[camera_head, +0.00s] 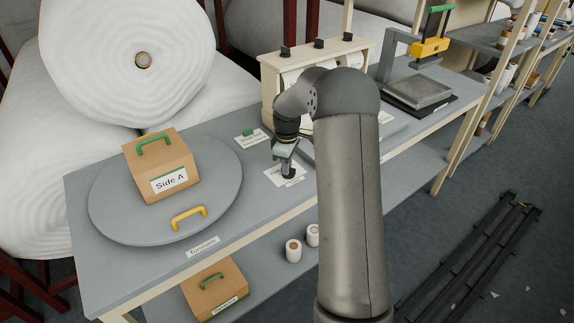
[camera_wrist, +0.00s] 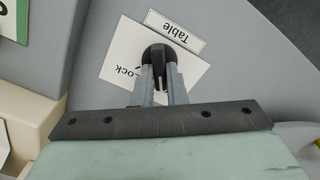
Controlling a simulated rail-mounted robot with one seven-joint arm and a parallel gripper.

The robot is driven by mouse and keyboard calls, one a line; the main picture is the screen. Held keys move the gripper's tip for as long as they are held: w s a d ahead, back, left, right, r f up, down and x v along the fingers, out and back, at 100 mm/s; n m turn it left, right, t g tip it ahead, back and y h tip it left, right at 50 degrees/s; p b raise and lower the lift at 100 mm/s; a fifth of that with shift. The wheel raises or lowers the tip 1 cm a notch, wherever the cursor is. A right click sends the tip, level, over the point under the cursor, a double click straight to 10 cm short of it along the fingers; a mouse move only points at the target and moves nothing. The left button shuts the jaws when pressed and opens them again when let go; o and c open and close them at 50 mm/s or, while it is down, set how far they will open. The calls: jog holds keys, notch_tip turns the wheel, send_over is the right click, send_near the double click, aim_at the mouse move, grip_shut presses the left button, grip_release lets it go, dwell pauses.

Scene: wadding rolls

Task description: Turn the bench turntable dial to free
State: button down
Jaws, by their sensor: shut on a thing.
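The bench turntable (camera_head: 115,220) is a round grey disc at the left of the bench in the head view. Its dial is a small black knob (camera_wrist: 156,54) on a white card (camera_wrist: 124,42), beside a strip reading "Table" in the wrist view. The card's visible letters read "ock", upside down; the rest is hidden by my fingers and the knob. My gripper (camera_wrist: 161,78) is shut on the knob from above. In the head view my gripper (camera_head: 287,168) is over the card (camera_head: 272,177), right of the turntable, and largely hides the knob.
A cardboard box marked "Side A" (camera_head: 170,180) with a green handle stands on the turntable, near a yellow handle (camera_head: 188,216). A cream cabinet (camera_head: 268,85) stands behind my arm. A press with a yellow block (camera_head: 429,47) is farther right. Another box (camera_head: 214,290) sits on the lower shelf.

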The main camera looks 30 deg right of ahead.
jog(key=shift+n, duration=0.6)
jog(key=c, duration=1.5)
grip_release()
jog(key=shift+o, duration=0.2)
notch_tip(320, 180, up, 17)
jog(key=shift+r+b, duration=0.2)
jog(key=shift+b, duration=0.25)
